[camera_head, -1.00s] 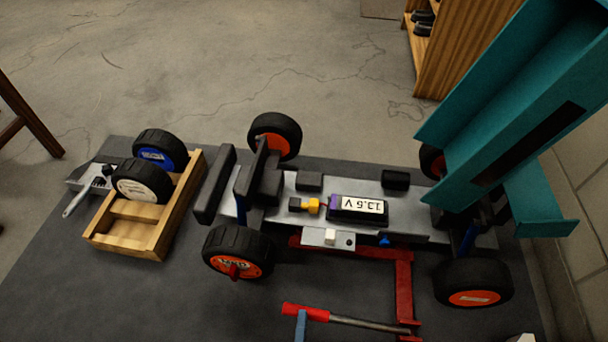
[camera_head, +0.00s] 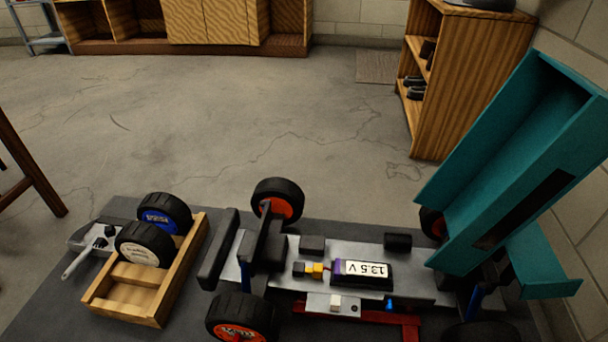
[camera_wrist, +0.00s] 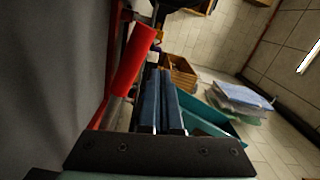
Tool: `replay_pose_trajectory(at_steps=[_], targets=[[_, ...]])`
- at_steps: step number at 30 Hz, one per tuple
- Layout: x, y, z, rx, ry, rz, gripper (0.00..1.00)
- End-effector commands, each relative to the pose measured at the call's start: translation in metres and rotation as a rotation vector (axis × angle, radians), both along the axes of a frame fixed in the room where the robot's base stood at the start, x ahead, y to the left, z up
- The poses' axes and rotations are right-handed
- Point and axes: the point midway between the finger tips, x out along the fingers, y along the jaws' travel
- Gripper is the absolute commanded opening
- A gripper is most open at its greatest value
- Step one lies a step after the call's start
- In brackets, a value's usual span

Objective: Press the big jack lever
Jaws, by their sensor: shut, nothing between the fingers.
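The racecar (camera_head: 345,285), open on top with a 13.5 V battery, stands on the dark mat. Part of a red jack frame (camera_head: 411,328) shows beneath its near side. The big jack lever is below the lower edge of the head view. In the wrist view, a red handle (camera_wrist: 134,62) with a metal rod lies just left of my gripper (camera_wrist: 158,72). The gripper's two blue fingers are shut together and empty. I cannot tell whether they touch the handle. My gripper is not in the head view.
A wooden tray (camera_head: 128,308) with two wheels stands left of the car. A teal panel (camera_head: 480,225) rises at the car's right end. A wooden shelf (camera_head: 455,85) is behind it. The concrete floor beyond the mat is mostly clear.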

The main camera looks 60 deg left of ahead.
Motion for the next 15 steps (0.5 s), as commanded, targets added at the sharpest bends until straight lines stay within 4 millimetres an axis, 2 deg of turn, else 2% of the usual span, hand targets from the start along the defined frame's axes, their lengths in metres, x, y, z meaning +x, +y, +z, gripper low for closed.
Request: replay_pose_trajectory(at_steps=[1, 2, 9, 15], targets=[[0.006, -0.002, 0.02, 0.004, -0.009, 0.004, 0.0], [0.009, -0.003, 0.028, 0.009, -0.012, 0.007, 0.0], [-0.026, -0.048, 0.025, 0.011, -0.009, 0.005, 0.0], [-0.044, -0.071, 0.024, 0.013, -0.011, 0.007, 0.0]])
